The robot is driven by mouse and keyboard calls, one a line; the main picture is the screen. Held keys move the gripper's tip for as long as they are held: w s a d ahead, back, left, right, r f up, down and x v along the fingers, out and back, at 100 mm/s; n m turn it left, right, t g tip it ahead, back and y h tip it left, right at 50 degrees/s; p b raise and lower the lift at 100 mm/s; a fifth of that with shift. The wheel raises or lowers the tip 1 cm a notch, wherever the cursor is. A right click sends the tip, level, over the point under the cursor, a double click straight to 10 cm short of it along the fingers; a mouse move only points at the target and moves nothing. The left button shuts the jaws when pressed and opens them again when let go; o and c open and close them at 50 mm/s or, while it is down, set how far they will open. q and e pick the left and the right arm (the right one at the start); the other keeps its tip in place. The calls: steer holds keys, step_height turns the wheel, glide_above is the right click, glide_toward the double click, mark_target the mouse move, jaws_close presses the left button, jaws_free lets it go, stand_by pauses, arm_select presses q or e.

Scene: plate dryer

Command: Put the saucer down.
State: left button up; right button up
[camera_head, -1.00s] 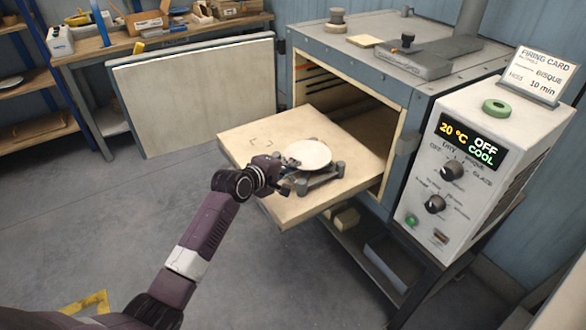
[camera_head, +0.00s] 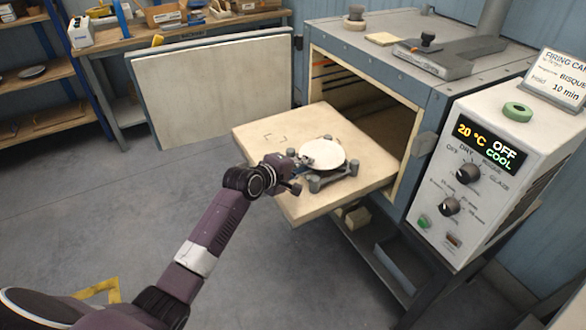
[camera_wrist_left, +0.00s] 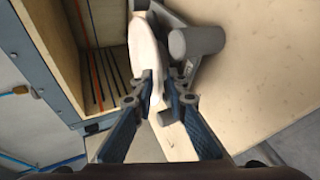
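The saucer (camera_head: 323,154) is a pale round disc above the grey prop stand (camera_head: 316,185) on the pulled-out cream slab. It looks nearly level and close to the posts; whether it touches all of them I cannot tell. My left gripper (camera_head: 296,172) is at its near left edge. In the left wrist view, the saucer (camera_wrist_left: 143,50) shows edge-on, its rim between the two blue finger pads of the left gripper (camera_wrist_left: 160,88). The pads are close together on the rim. A round grey post (camera_wrist_left: 197,41) stands beside it. My right gripper is not in view.
The cream slab (camera_head: 262,128) sticks out of the open kiln (camera_head: 365,105), with bare room left of the stand. The control box (camera_head: 490,165) reads 20 °C, OFF, COOL.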

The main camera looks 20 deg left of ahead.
arm_select(q)
steer(key=v, duration=1.1)
steer(key=shift+s, duration=0.1)
